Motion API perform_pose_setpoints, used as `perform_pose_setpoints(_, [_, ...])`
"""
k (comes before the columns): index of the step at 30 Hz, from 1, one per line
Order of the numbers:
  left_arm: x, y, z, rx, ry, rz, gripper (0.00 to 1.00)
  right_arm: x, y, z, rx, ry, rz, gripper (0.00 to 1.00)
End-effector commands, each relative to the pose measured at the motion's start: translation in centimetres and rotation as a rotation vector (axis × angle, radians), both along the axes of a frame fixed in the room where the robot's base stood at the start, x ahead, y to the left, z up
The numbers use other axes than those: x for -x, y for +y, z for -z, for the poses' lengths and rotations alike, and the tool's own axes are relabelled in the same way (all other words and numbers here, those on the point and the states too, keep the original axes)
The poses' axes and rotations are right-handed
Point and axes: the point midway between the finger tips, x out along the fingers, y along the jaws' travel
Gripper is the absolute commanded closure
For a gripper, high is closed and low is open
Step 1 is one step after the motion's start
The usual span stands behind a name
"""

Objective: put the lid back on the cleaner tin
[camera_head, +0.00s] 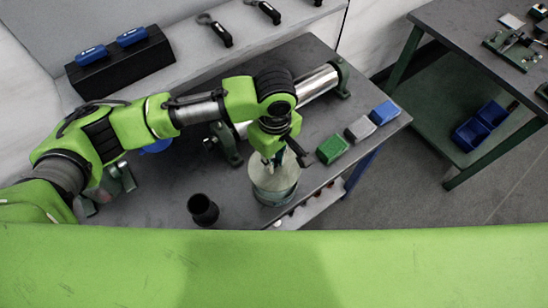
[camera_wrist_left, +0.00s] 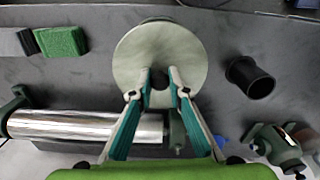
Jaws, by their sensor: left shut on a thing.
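My left gripper (camera_head: 273,158) is shut on the small dark knob of the pale round lid (camera_head: 262,176). In the left wrist view the gripper (camera_wrist_left: 159,78) points at the lid (camera_wrist_left: 160,50), with the knob (camera_wrist_left: 159,98) between its fingers. The cleaner tin (camera_head: 275,197), a greenish-grey can, stands on the bench directly below the lid in the head view. The lid covers most of the tin's top. I cannot tell whether the lid touches the rim or hangs just above it. My right gripper is not in view.
A black cup (camera_head: 203,210) stands left of the tin. Green (camera_head: 332,149), grey (camera_head: 360,128) and blue (camera_head: 384,112) blocks lie to the right. A shiny metal roller (camera_head: 317,82) lies behind. The bench's front edge is close to the tin.

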Motion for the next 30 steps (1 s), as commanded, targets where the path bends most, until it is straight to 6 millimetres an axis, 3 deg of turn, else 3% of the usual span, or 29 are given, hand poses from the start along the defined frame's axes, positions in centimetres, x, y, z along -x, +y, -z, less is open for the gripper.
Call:
perform_pose_setpoints(14, [0.0, 0.1, 3.7, 0.0, 0.0, 0.002, 1.0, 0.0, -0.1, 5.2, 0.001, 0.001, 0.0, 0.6])
perform_pose_setpoints(22, [0.1, 0.0, 5.3, 0.001, 0.002, 0.001, 1.0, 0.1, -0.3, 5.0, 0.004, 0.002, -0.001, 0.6])
perform_pose_setpoints(30, [0.0, 0.0, 5.6, 0.001, 0.001, 0.002, 1.0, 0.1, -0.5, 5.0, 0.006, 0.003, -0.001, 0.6])
